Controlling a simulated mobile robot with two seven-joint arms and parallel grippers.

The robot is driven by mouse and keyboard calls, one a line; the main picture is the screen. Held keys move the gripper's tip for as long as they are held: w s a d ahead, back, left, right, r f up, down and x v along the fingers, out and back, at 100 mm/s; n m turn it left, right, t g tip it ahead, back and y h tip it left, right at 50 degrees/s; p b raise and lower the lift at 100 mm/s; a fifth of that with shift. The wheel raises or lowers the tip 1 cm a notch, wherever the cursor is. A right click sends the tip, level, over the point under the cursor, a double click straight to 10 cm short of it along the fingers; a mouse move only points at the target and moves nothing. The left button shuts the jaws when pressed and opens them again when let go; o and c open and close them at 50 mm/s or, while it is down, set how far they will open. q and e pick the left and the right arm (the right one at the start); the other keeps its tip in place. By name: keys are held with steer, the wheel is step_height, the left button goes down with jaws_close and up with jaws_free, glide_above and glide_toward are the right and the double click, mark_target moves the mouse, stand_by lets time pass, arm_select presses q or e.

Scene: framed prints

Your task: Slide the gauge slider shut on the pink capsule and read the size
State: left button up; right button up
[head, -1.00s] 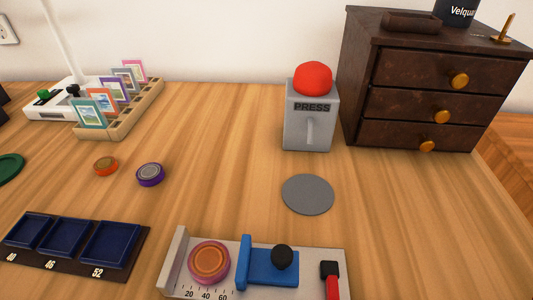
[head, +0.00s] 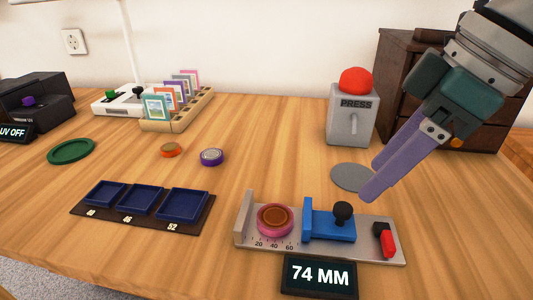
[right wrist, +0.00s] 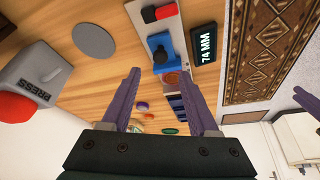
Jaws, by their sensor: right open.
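The pink capsule (head: 275,220), with a brown-orange centre, lies on the grey gauge (head: 245,236) between its fixed end wall and the blue slider (head: 330,228). A narrow gap shows between the capsule and the slider's jaw. The slider carries a black knob (head: 343,211). The display (head: 319,275) in front reads 74 MM. My right gripper (head: 373,180) is open and empty, above and behind the gauge's right part. In the right wrist view, the blue slider (right wrist: 160,50) shows beyond the open fingers (right wrist: 160,74).
A red lever (head: 386,243) sits at the gauge's right end. A grey disc (head: 350,177) and a PRESS button box (head: 352,118) stand behind. Dark blue trays (head: 140,200), an orange capsule (head: 171,150) and a purple capsule (head: 211,157) are to the left.

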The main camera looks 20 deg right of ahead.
mark_target(343, 206)
steer(key=b+x, duration=0.2)
steer(key=x, duration=0.4)
steer(key=shift+w+a+f, duration=0.15)
steer(key=shift+f, duration=0.2)
arm_select(q)
step_height(343, 206, down, 2)
steer(key=shift+a+f, duration=0.1)
steer(key=shift+f, duration=0.1)
arm_select(e)
steer(key=shift+c, duration=0.3)
steer(key=c, duration=0.9)
steer(key=shift+r, duration=0.15)
steer(key=a+p, duration=0.1)
steer(key=w+a+p, duration=0.1)
steer(key=p, duration=0.1)
steer(key=shift+w+a, duration=0.3)
steer(key=shift+a, duration=0.1)
arm_select(q)
steer(key=shift+w+a+r, duration=0.25)
steer(key=shift+a+r, duration=0.05)
steer(key=shift+r, duration=0.35)
steer(key=shift+w+a+r, duration=0.25)
steer(key=shift+r, duration=0.35)
arm_select(e)
steer(key=shift+w+a, duration=0.1)
steer(key=shift+w, duration=0.05)
jaws_close()
